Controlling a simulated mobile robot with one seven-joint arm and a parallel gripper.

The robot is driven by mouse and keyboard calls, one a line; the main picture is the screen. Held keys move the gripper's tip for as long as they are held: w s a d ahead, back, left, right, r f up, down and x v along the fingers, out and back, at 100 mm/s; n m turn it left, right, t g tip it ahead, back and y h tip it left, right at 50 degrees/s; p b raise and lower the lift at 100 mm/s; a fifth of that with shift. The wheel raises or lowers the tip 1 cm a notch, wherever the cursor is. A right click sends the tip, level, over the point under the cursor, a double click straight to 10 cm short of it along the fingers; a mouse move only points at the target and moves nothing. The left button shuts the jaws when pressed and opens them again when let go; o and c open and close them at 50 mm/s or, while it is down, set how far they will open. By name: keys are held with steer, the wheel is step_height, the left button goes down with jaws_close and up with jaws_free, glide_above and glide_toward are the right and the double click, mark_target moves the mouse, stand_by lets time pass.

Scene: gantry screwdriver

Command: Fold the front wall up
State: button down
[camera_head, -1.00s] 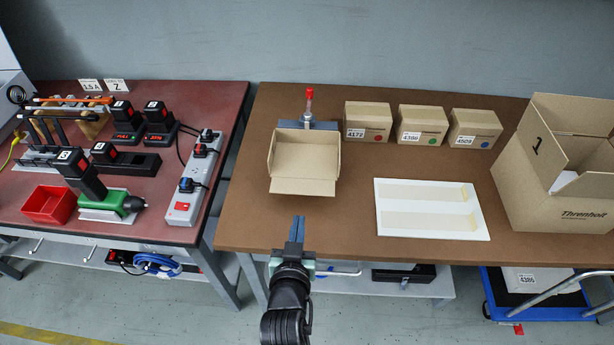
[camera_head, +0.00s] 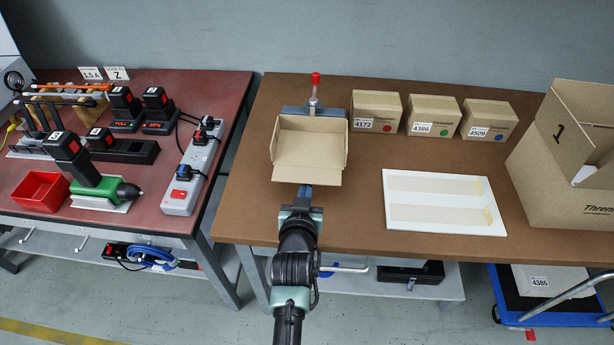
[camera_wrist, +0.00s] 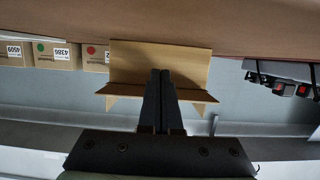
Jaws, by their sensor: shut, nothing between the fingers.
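An open tan carton (camera_head: 310,140) sits near the back left of the brown table, its hollow facing up. Its front wall (camera_head: 307,174) slopes outward and down toward me. My gripper (camera_head: 304,188) is shut and empty, its fingertips right at the front wall's lower edge. In the wrist view the fingers of my gripper (camera_wrist: 160,75) overlap the cardboard of the carton (camera_wrist: 185,62), hiding its middle. I cannot tell whether the fingertips touch the wall.
A red-handled clamp (camera_head: 315,90) stands behind the carton. Several small labelled boxes (camera_head: 433,118) line the back. A white board (camera_head: 445,202) lies to the right, with a large carton (camera_head: 570,160) beyond. Left is a red-topped table (camera_head: 150,215) with tools. Brown tabletop between carton and board is free.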

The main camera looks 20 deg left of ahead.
steer(key=shift+r, duration=0.15)
steer(key=shift+s+r+p, duration=0.2)
steer(key=shift+r+p, duration=0.45)
steer(key=shift+p, duration=0.15)
steer(key=shift+r, duration=0.1)
